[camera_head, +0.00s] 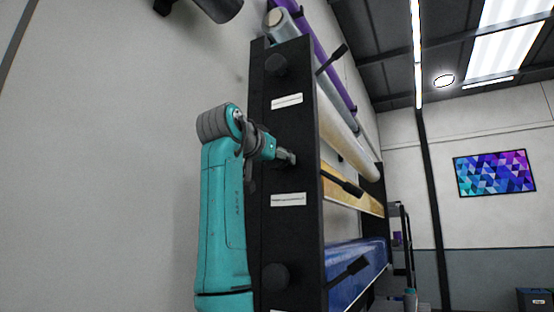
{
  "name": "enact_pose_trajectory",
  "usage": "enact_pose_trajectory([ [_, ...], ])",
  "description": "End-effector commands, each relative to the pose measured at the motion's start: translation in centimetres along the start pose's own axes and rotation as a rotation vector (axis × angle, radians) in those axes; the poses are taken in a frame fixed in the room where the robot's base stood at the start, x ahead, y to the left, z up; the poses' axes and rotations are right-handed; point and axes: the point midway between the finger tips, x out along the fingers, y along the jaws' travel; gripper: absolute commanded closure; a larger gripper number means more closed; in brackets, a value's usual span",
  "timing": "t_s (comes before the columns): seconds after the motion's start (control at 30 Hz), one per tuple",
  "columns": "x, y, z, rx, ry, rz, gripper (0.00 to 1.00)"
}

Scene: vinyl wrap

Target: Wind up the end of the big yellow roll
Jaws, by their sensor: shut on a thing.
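A golden-yellow roll (367,202) sits in the middle of a tall black rack, partly hidden by the rack's end panel (302,226) and a black lever. A paler cream-yellow roll (345,140) lies above it. My gripper (286,156) is at the end panel's outer face, between two white labels, level with the middle row. It is shut on what looks like the middle knob, which my gripper and wrist mostly hide. My teal arm comes up from below, left of the panel.
Black knobs stick out of the panel above (275,65) and below (275,277) my gripper. A blue roll (352,275) lies lower, grey and purple (325,58) rolls higher. Black levers jut out at right. A bare wall is at left.

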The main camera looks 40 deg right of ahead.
Motion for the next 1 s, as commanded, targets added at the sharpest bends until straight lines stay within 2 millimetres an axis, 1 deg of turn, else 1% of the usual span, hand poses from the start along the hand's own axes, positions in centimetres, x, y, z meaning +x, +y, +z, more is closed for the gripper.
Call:
enact_pose_trajectory([
  [0.27, 0.03, 0.00, 0.02, 0.028, 0.001, 0.000, 0.72],
  [0.47, 0.03, 0.01, 0.03, 0.124, 0.006, -0.001, 0.72],
  [0.67, 0.03, 0.03, 0.06, 0.287, 0.013, -0.001, 0.72],
  [1.0, 0.02, 0.07, 0.08, 0.611, 0.028, -0.003, 0.72],
])
